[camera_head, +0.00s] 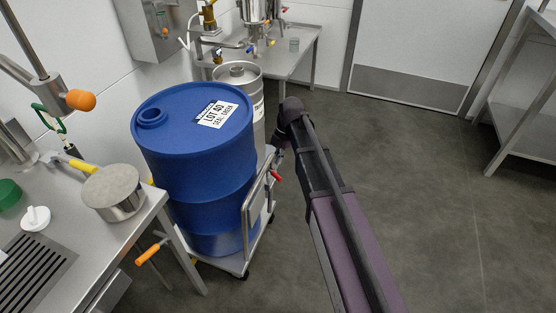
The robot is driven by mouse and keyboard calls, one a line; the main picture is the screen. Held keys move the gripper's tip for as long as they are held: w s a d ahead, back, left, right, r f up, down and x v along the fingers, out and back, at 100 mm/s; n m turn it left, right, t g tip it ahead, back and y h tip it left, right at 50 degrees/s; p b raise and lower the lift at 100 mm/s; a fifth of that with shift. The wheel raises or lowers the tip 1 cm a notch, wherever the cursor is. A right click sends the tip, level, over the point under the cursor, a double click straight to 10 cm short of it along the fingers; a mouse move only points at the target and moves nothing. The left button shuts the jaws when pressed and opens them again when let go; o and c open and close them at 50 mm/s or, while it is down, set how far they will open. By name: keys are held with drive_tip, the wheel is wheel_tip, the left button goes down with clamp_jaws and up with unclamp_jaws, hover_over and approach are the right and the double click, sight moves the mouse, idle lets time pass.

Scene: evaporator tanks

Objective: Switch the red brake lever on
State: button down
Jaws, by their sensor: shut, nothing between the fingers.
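A small red lever (276,176) shows at the right side of a wheeled cart (236,264), near the cart's upright metal handle frame. Its exact position setting is too small to tell. My arm reaches in from the bottom right, and my gripper (277,156) points down beside the cart, just above the red lever. The gripper is small and dark here, shut and empty. I cannot tell whether its tips touch the lever.
A steel counter with a pot (115,190) is at left. A back table (290,58) stands behind and a shelf (525,125) at right. Floor (420,190) right of my arm is clear.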

drive_tip(key=shift+b+x, duration=3.85)
drive_tip(key=shift+x, duration=0.4)
